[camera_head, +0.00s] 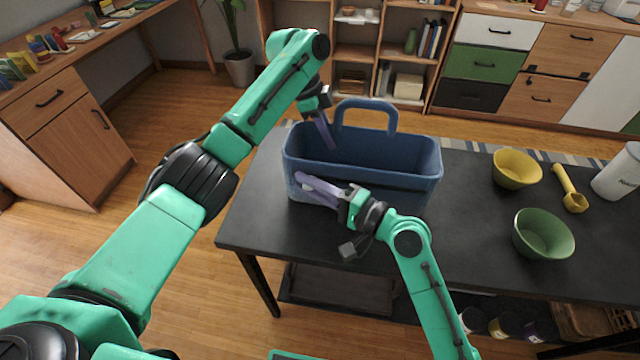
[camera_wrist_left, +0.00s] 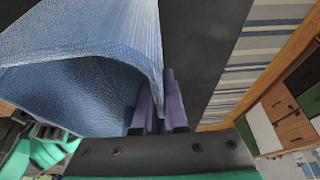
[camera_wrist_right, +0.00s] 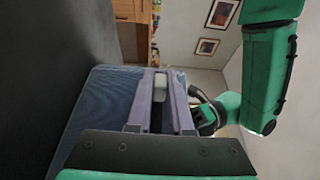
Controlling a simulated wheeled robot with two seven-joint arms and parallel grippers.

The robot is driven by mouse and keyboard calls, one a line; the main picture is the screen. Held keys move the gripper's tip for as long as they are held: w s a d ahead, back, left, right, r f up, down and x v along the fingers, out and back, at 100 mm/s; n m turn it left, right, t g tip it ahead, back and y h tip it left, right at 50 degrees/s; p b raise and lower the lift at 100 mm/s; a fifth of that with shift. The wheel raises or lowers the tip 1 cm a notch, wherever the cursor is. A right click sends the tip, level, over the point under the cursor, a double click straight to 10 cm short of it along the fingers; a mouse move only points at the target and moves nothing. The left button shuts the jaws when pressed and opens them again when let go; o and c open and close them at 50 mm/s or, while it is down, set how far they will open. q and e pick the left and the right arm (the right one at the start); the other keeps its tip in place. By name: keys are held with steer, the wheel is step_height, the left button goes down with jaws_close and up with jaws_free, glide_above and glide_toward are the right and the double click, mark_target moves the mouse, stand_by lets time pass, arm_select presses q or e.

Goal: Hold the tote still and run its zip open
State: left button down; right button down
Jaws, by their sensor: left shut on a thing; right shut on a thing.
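The blue tote (camera_head: 410,190) stands upright on the black table, with its looped handle (camera_head: 365,104) up at the back. Its dark interior shows from above. My left gripper (camera_head: 328,138) reaches in at the back left of the tote. In the left wrist view its purple fingers (camera_wrist_left: 160,100) are shut with the tote's wall (camera_wrist_left: 150,40) between them. My right gripper (camera_head: 318,189) is at the front left corner, shut on a small pale zip pull (camera_wrist_right: 159,88) between its fingers. The zip's teeth cannot be made out.
A yellow bowl (camera_head: 517,168), a green bowl (camera_head: 543,234), a yellow utensil (camera_head: 570,189) and a white canister (camera_head: 618,173) stand to the right on the table (camera_head: 470,215). The tabletop between tote and bowls is clear.

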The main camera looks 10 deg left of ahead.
steer(key=c, duration=0.8)
jaws_free()
steer(key=v, duration=1.2)
arm_select(q)
steer(key=c, duration=0.9)
jaws_free()
